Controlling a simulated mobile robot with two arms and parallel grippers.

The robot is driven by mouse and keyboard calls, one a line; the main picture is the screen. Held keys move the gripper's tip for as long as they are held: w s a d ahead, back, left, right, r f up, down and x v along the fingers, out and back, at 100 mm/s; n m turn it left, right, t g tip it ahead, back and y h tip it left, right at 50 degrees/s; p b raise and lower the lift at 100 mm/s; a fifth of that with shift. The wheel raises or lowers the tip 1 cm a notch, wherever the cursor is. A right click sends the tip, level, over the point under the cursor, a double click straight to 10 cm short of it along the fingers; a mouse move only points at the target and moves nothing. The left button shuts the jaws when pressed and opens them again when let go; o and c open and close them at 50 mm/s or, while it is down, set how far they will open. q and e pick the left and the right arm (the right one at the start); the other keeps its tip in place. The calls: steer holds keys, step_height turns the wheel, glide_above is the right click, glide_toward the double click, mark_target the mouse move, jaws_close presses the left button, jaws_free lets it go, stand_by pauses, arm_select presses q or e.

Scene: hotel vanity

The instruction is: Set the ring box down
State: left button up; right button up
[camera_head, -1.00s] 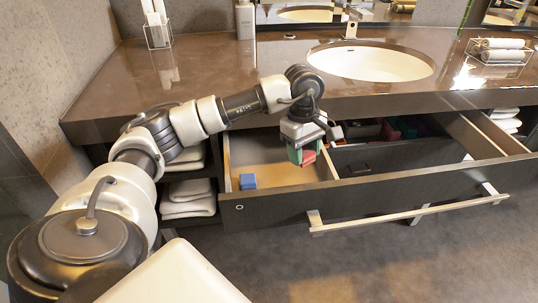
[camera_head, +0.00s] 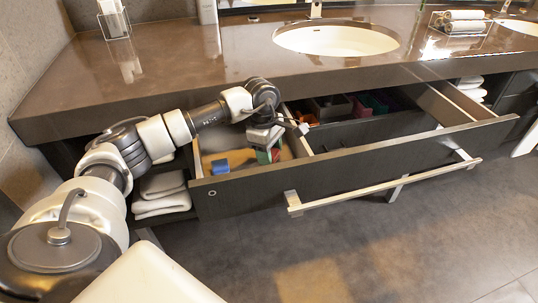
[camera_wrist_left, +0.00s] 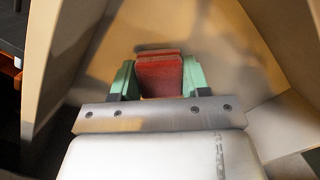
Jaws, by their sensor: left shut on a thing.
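The ring box appears to be the small red box (camera_wrist_left: 160,75) in the left wrist view, between the green fingertips of my left gripper (camera_wrist_left: 158,82). The gripper is shut on it. In the head view my left gripper (camera_head: 267,156) points down inside the left compartment of the open drawer (camera_head: 340,165), and only a little of the red box shows beside the green finger. The front panel and wrist hide the rest, so I cannot tell whether the box touches the drawer floor. My right gripper is not in view.
A blue box (camera_head: 220,166) lies in the same compartment, left of the gripper. A divider separates this from a compartment with several dark and coloured items (camera_head: 368,104). The countertop (camera_head: 180,65) overhangs the drawer. Folded towels (camera_head: 162,193) sit on a shelf at left.

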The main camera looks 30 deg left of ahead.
arm_select(q)
steer(key=shift+f, duration=0.6)
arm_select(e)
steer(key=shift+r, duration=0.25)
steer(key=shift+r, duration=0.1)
arm_select(q)
steer(key=shift+f, duration=0.1)
steer(key=o, duration=0.9)
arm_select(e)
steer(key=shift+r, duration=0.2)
arm_select(q)
steer(key=r, duration=0.4)
steer(key=a+r+p, duration=0.1)
steer(key=r, duration=0.3)
steer(key=a+r, duration=0.1)
steer(key=r, duration=0.3)
steer(key=shift+s+r+p, duration=0.1)
steer(key=shift+p, duration=0.25)
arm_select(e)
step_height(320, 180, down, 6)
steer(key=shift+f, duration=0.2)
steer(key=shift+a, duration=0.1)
